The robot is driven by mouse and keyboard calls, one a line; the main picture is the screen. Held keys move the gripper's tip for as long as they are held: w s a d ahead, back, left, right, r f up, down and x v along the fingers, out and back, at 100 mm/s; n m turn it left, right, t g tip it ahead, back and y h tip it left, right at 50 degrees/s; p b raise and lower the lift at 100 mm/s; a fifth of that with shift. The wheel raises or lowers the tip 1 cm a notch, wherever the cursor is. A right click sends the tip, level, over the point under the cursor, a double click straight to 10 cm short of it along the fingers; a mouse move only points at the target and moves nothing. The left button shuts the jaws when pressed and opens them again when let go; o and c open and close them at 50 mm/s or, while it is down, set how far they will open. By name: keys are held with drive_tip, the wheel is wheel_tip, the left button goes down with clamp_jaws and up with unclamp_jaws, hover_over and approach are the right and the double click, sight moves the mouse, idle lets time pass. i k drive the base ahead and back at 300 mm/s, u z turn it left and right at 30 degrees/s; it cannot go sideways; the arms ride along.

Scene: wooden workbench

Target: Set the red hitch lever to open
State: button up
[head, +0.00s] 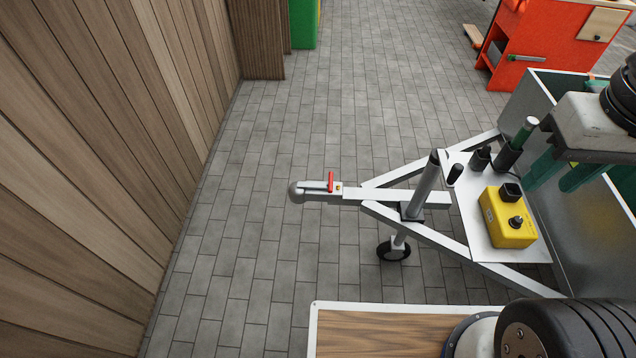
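The red hitch lever (331,182) sits on the grey coupling (312,190) at the left tip of the trailer's A-shaped drawbar. It is a short red bar lying crosswise to the drawbar in the picture; its exact tilt is hard to tell from above. A small yellowish mark (339,188) is just right of it. My gripper (550,186) is at the right edge, over the trailer's front, far from the lever. Its two green fingers are apart with nothing between them. Nothing hides the lever.
A wooden wall (90,150) runs along the left. A wood-topped bench (380,335) is in front. Paved floor around the coupling is clear.

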sight(315, 183)
drive_tip(key=u, duration=0.55)
drive_tip(key=k, duration=1.25)
drive_tip(key=u, duration=1.2)
drive_tip(key=i, duration=1.1)
drive_tip(key=z, duration=0.75)
drive_tip(key=i, duration=0.5)
drive_tip(key=z, duration=0.45)
